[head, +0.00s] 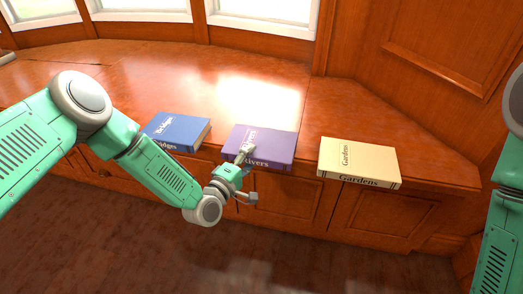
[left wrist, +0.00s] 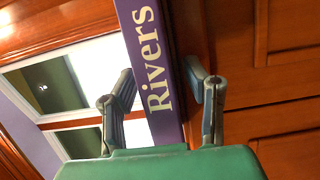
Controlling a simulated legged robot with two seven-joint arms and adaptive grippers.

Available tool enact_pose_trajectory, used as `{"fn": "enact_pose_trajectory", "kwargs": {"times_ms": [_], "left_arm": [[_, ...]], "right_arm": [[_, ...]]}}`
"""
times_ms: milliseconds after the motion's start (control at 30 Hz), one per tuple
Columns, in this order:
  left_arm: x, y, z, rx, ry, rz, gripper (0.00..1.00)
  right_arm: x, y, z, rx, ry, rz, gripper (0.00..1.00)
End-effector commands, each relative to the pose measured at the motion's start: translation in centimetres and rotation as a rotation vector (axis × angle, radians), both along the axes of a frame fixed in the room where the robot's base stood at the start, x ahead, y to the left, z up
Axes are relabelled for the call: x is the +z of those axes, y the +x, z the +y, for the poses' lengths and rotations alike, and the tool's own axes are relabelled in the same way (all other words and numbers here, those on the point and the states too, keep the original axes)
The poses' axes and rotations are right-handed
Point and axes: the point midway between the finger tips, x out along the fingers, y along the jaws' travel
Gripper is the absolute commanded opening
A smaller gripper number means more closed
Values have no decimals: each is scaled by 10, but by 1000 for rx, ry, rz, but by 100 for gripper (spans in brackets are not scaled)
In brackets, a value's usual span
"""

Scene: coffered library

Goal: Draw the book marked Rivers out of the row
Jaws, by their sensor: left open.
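The purple Rivers book (head: 275,142) lies flat on the wooden counter, its lettered spine facing the front edge. Its spine also fills the middle of the left wrist view (left wrist: 150,60). My left gripper (head: 248,176) is open at the spine, with one finger over the cover and the other lower, in front of the cabinet. In the left wrist view the fingers (left wrist: 160,78) stand on either side of the spine. Whether either finger touches the book I cannot tell. The gripper hides part of the cover lettering and spine. My right gripper is out of view.
The blue Bridges book (head: 178,131) lies to the left, partly behind my left arm. The cream Gardens book (head: 358,160) lies to the right, with a gap between. The wooden counter (head: 130,80) is clear behind the books. Cabinet doors (head: 285,205) are below, windows behind.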

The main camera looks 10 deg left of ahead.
Motion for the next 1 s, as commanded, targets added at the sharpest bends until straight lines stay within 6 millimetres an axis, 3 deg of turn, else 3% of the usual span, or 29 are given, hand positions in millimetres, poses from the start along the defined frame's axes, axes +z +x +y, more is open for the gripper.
{"fn": "enact_pose_trajectory", "kwargs": {"times_ms": [167,300,1000], "left_arm": [[1,0,-1,0,2,-1,41],[1,0,-2,0,4,0,0],[18,-4,-1,0,0,-4,0]], "right_arm": [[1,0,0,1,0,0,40],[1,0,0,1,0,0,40],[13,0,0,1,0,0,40]]}}
